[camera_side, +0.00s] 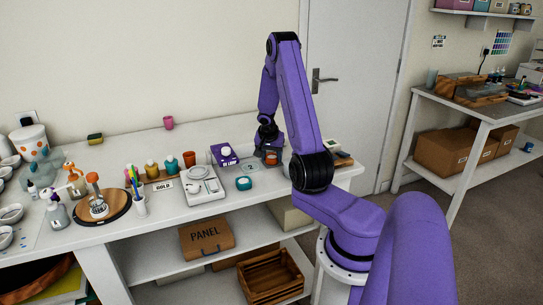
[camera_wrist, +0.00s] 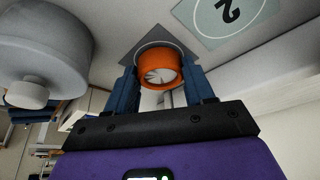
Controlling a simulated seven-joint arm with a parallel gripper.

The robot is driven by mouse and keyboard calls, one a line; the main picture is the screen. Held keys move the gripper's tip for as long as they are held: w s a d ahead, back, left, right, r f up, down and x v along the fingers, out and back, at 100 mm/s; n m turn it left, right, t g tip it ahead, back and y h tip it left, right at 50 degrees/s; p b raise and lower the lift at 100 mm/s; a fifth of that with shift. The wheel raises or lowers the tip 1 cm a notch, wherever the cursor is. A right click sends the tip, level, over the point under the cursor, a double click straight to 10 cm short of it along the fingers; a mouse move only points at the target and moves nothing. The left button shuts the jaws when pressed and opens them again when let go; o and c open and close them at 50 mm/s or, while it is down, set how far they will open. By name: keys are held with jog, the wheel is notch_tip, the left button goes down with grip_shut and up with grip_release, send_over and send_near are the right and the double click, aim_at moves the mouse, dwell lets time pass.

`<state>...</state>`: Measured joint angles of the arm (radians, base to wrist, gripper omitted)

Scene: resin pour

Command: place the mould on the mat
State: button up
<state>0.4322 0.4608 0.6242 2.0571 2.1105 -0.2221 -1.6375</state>
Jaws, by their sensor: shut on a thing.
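The round orange mould (camera_wrist: 158,70) is between the two blue fingers of my gripper (camera_wrist: 168,84) in the wrist view. The fingers are shut on its sides, and its pale ridged inside faces the camera. A dark grey square mat (camera_wrist: 141,37) shows just behind the mould and is partly hidden by it. I cannot tell whether the mould touches the mat. In the side view, my gripper (camera_side: 271,154) is low over the right part of the bench, with the orange mould (camera_side: 271,159) small and partly hidden.
A green card marked 2 (camera_wrist: 228,14) lies beside the mat. A large grey rounded vessel (camera_wrist: 38,50) is close on the other side in the wrist view. On the bench, a teal pot (camera_side: 244,183), a white scale (camera_side: 201,186) and a purple box (camera_side: 224,154) stand left of my gripper.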

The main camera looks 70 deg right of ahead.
jog(key=shift+f, duration=0.1)
jog(key=o, duration=1)
